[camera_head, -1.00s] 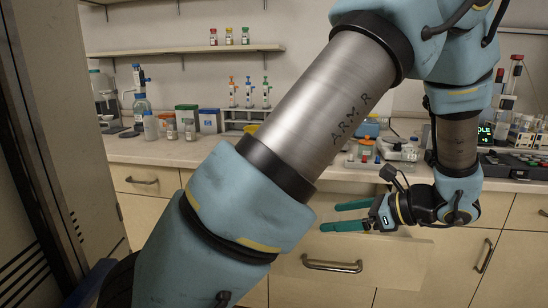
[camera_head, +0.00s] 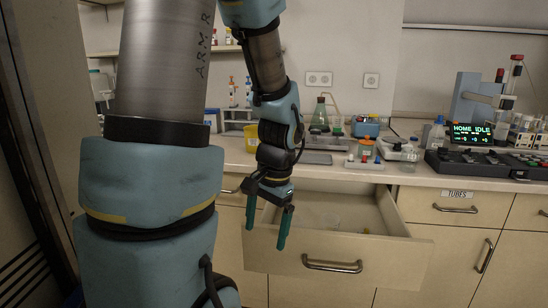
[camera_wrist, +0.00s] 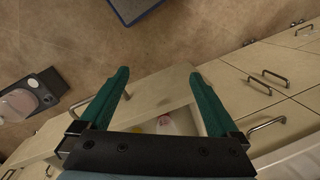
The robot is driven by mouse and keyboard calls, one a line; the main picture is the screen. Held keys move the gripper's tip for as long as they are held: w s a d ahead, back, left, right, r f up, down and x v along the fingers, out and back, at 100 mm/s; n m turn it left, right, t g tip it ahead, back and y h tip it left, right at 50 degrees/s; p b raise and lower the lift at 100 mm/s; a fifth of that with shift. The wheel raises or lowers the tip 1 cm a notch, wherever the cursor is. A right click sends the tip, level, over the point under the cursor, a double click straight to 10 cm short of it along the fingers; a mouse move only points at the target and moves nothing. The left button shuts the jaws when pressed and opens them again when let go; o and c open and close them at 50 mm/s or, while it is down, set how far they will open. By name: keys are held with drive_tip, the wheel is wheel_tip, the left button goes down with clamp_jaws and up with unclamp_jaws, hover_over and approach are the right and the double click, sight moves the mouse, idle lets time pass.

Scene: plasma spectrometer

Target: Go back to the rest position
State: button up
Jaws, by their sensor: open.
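My gripper (camera_head: 268,228) hangs fingers down in the head view, its two green fingers apart with nothing between them. It is in front of the left part of an open drawer (camera_head: 345,252) in the bench. In the wrist view, my gripper (camera_wrist: 162,98) also shows open and empty, with the drawer (camera_wrist: 160,85) below it. A pale round item (camera_head: 330,218) lies inside the drawer; its kind is hard to tell. My arm fills the left of the head view and hides part of the bench.
The bench top (camera_head: 400,178) carries a flask (camera_head: 320,115), a blue box (camera_head: 366,127), small bottles, and a black device with a "HOME IDLE" screen (camera_head: 471,134). A closed drawer labelled TUBES (camera_head: 455,208) is at right. The wrist view shows bare floor (camera_wrist: 190,45).

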drive_tip(key=w+a+r+n+t+h, duration=0.1)
drive_tip(key=a+r+n+t+h, duration=0.1)
drive_tip(key=a+n, duration=0.35)
wheel_tip(320, 180, down, 10)
drive_tip(key=s+b, duration=0.1)
drive_tip(key=b, duration=0.9)
wheel_tip(320, 180, up, 13)
drive_tip(key=p, duration=1.3)
drive_tip(key=shift+s+d+n+g+p, duration=0.3)
drive_tip(key=shift+d+n, duration=0.05)
drive_tip(key=shift+n, duration=0.1)
drive_tip(key=shift+f, duration=0.15)
